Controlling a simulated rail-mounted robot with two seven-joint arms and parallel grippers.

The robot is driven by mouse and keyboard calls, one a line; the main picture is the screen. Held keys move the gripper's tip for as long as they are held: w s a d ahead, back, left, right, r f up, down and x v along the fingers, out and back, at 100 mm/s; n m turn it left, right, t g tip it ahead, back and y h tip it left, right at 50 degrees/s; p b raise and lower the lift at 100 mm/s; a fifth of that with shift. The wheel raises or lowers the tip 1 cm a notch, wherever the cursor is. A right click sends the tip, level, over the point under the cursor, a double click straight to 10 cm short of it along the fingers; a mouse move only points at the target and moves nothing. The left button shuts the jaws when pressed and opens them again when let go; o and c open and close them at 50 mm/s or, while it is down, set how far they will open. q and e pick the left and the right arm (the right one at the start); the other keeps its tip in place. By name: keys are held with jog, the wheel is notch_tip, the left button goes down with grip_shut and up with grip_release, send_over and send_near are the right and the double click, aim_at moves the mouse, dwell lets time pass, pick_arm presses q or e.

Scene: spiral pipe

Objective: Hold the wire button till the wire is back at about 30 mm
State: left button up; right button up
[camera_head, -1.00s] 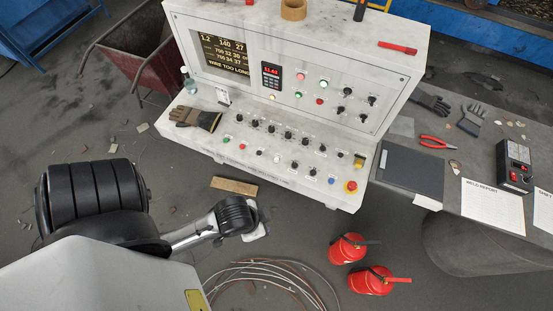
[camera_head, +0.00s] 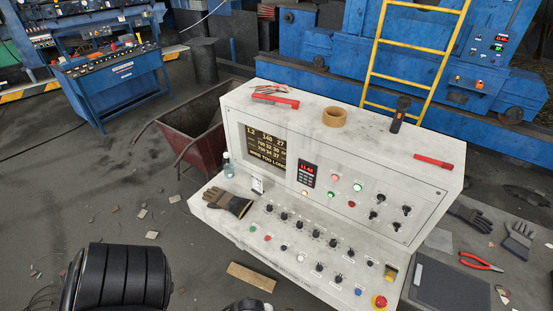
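The white control console (camera_head: 330,140) stands in the middle of the view. Its dark screen (camera_head: 264,149) has yellow text, with a bottom line that seems to read "WIRE TOO LONG". A small meter with red digits (camera_head: 308,173) is right of the screen. The sloped desk carries rows of black knobs (camera_head: 300,224) and small coloured buttons (camera_head: 267,238). A red emergency button (camera_head: 380,301) is at its right end. I cannot tell which control is the wire button.
Tape (camera_head: 334,117) and red tools (camera_head: 433,162) rest on top. A rusty bin (camera_head: 196,125) stands behind left. A wood piece (camera_head: 251,277) lies on the floor. A yellow ladder (camera_head: 415,50) stands behind.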

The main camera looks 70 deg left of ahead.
pick_arm(q)
jog(key=shift+d, duration=0.1)
jog(key=c, duration=0.5)
grip_shut()
dwell(0.8)
dwell(0.4)
